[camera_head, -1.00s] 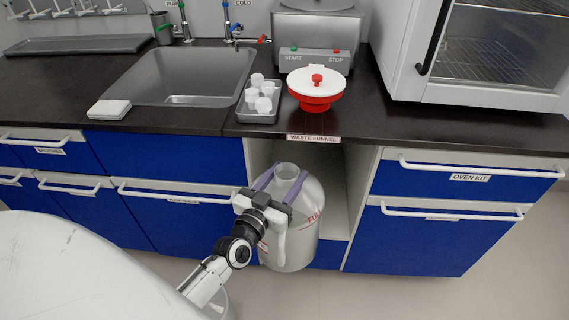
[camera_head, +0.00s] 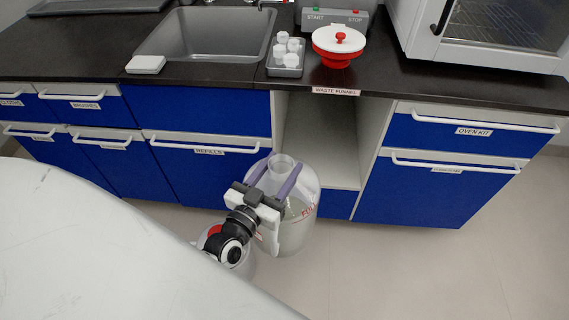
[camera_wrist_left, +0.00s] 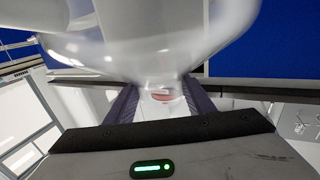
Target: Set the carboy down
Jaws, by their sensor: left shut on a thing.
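The carboy (camera_head: 298,232) is a large clear bottle with red "FULL" lettering on its side. It is upright in front of the open niche (camera_head: 320,140) under the waste funnel label. My left gripper (camera_head: 277,174) is shut on its neck, with a purple finger on each side. In the left wrist view the carboy's clear shoulder (camera_wrist_left: 150,45) fills the upper middle, beyond the fingers of the gripper (camera_wrist_left: 160,92). I cannot tell whether its base touches the floor. My right gripper is not in view.
The niche looks empty. Blue drawers and cabinets stand on both sides. The red and white waste funnel (camera_head: 338,44) and a tray of white cups (camera_head: 285,68) are on the counter. A pale rounded shape is partly hidden behind my arm. Floor (camera_head: 410,260) at the right is clear.

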